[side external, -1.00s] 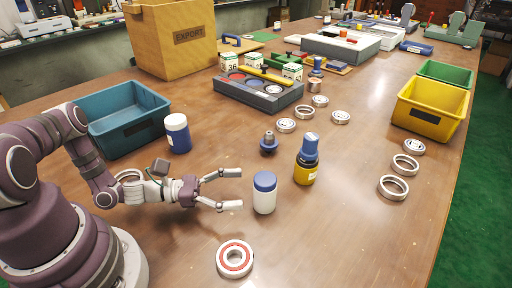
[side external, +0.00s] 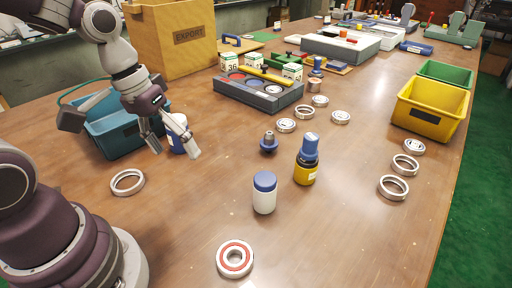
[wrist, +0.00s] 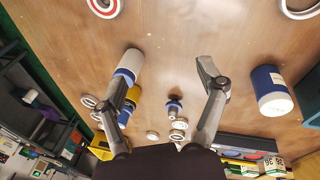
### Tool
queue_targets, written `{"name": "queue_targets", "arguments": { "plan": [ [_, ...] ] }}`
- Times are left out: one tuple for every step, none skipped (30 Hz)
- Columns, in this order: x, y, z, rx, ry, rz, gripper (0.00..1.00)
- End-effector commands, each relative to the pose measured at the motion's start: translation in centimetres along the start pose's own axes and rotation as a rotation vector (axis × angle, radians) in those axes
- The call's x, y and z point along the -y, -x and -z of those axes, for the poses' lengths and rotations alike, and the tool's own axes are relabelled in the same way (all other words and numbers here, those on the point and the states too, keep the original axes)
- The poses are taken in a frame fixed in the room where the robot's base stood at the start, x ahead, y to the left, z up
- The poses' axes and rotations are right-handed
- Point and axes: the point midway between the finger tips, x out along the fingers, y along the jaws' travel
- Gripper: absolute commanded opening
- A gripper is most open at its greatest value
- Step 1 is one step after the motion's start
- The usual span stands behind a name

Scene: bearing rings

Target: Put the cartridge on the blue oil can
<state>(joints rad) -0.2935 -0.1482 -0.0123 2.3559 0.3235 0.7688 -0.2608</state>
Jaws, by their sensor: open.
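A white cylinder with a blue cap (side external: 264,194) stands upright at mid-table; it shows in the wrist view (wrist: 130,62), by the left finger. A blue cylinder with a white cap (side external: 178,138) stands near the teal bin, partly hidden behind my gripper (side external: 173,147); in the wrist view it (wrist: 270,90) lies outside the right finger. I cannot tell which is the cartridge. A small blue can with a grey nozzle (side external: 269,143) and a taller blue-and-yellow bottle (side external: 307,162) stand further right. I cannot tell for certain which is the blue oil can. My gripper is open, empty and tilted downward.
A teal bin (side external: 102,140) stands behind my gripper, with an export box (side external: 180,55) beyond. A grey tray (side external: 257,94) is at mid-back, a yellow bin (side external: 430,112) at right. Bearing rings (side external: 235,258) are scattered about. The front middle table is largely clear.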

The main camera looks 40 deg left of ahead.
Motion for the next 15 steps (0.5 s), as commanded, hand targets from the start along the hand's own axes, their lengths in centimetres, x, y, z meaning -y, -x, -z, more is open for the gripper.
{"name": "queue_targets", "arguments": {
  "plan": [
    [-0.4, 1.7, -0.2, -0.080, -0.093, 0.038, 0.72],
    [-0.5, 2.5, -0.4, -0.121, -0.143, 0.059, 0.72],
    [-0.5, 3.5, -0.6, -0.169, -0.197, 0.083, 0.72],
    [-0.5, 4.2, -0.8, -0.202, -0.231, 0.096, 0.72],
    [-0.5, 4.8, -1.0, -0.230, -0.260, 0.107, 0.72],
    [-0.5, 5.3, -1.3, -0.261, -0.290, 0.117, 0.72],
    [-0.4, 5.7, -1.4, -0.281, -0.306, 0.122, 0.72],
    [-0.4, 6.0, -1.5, -0.295, -0.320, 0.126, 0.72],
    [-0.3, 6.2, -1.6, -0.308, -0.332, 0.129, 0.77],
    [-0.3, 6.3, -1.7, -0.314, -0.337, 0.131, 0.78],
    [-0.3, 6.4, -1.7, -0.318, -0.340, 0.133, 0.78],
    [-0.3, 6.4, -1.7, -0.320, -0.342, 0.134, 0.78],
    [-0.3, 6.4, -1.7, -0.320, -0.342, 0.134, 0.78],
    [-0.3, 6.4, -1.7, -0.319, -0.342, 0.134, 0.78],
    [-0.3, 6.4, -1.7, -0.319, -0.341, 0.134, 0.78]
  ]
}}
